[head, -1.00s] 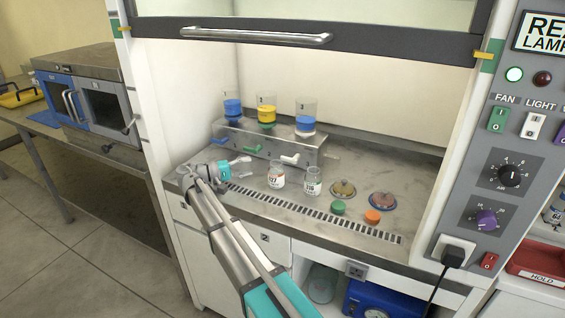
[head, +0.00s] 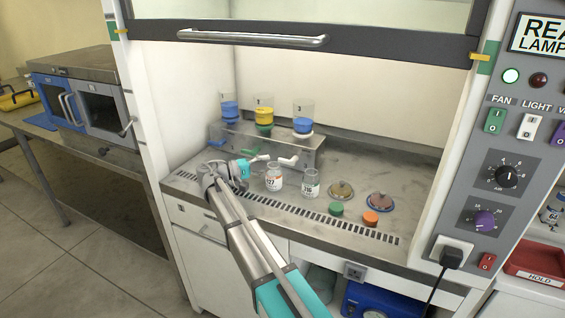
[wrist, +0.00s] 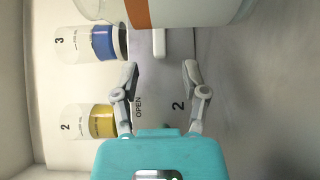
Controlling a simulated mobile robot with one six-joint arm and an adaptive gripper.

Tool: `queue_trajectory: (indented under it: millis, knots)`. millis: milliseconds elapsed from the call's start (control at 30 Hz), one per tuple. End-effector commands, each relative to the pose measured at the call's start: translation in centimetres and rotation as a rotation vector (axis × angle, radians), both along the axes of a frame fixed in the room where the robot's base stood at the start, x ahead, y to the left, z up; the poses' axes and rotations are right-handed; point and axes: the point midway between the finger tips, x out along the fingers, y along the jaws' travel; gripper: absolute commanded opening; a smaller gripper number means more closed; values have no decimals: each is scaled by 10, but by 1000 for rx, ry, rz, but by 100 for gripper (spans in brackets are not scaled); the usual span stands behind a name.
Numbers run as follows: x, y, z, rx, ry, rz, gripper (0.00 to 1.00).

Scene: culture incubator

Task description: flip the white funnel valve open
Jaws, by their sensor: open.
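The white funnel valve (head: 289,160) is a small white lever on the front of the metal manifold (head: 310,160), below funnel 3 (head: 303,122), which has a blue body and white base. In the wrist view the white lever (wrist: 158,42) sticks out just beyond my fingertips, roughly in line with the gap between them. My gripper (head: 260,162) is open and empty, left of the lever and apart from it. Both fingers show in the wrist view (wrist: 160,75), with the word OPEN printed between them on the manifold.
Bottle 237 (head: 274,178) stands close in front of the valve; its orange band (wrist: 185,10) looms in the wrist view. Another bottle (head: 310,185), lidded dishes (head: 340,190) and green and orange caps (head: 336,209) are to the right. Yellow funnel 2 (head: 264,115) stands left of funnel 3.

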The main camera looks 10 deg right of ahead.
Motion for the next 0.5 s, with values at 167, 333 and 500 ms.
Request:
queue_trajectory:
  millis: [167, 333, 500]
  knots:
    - [3, -28, 0, 0, 0, -1, 57]
    - [7, -46, 0, 0, 0, 0, 57]
    - [8, -56, 0, 0, 0, 0, 57]
